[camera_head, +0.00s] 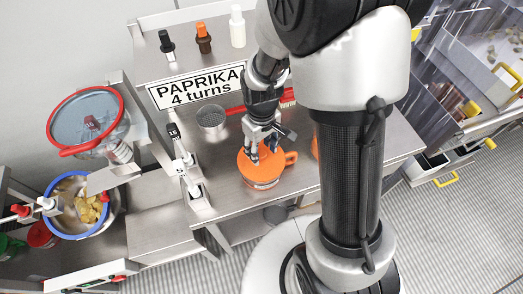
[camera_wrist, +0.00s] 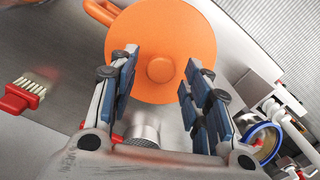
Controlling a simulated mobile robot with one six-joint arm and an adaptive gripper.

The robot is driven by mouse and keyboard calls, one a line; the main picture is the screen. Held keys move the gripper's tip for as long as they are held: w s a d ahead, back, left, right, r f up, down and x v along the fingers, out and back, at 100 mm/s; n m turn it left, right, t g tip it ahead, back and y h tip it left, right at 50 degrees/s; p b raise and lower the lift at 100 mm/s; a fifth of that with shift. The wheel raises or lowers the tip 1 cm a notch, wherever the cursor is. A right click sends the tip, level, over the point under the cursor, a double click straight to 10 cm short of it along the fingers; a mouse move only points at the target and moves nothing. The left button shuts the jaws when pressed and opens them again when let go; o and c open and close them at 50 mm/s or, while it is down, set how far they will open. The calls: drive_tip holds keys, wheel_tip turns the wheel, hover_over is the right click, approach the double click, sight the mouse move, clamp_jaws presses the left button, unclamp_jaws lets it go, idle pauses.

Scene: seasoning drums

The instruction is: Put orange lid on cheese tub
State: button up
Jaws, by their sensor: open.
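The orange lid (camera_head: 255,172) is a round disc with a central knob, on the steel bench below my gripper. It fills the upper middle of the wrist view (camera_wrist: 160,30). A container wall (camera_head: 263,184) shows under its near edge, so it appears to rest on a tub; its contents are hidden. An orange handle (camera_head: 291,158) sticks out to the right. My gripper (camera_head: 261,153) is open and empty above the lid. In the wrist view its fingers (camera_wrist: 160,75) stand on either side of the knob; I cannot tell if they touch the lid. Another orange item (camera_head: 316,144) is mostly hidden behind my arm.
A steel perforated cup (camera_head: 211,118) and a red-handled brush (camera_head: 245,108) lie behind the lid. The paprika sign (camera_head: 198,86) and several small bottles (camera_head: 204,40) stand farther back. A dispenser post (camera_head: 180,160) rises to the left. Bare bench lies left of the lid.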

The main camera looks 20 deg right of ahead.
wheel_tip(320, 180, up, 9)
drive_tip(key=p, duration=0.2)
wheel_tip(320, 180, up, 11)
drive_tip(key=m+t, duration=0.2)
hover_over(262, 153)
drive_tip(key=s, duration=0.6)
drive_tip(key=s+r+m+t, duration=0.2)
drive_tip(key=s+r, duration=0.3)
drive_tip(key=s, duration=0.4)
drive_tip(key=shift+r+t, duration=0.3)
drive_tip(key=shift+r, duration=0.1)
drive_tip(key=shift+f, duration=0.1)
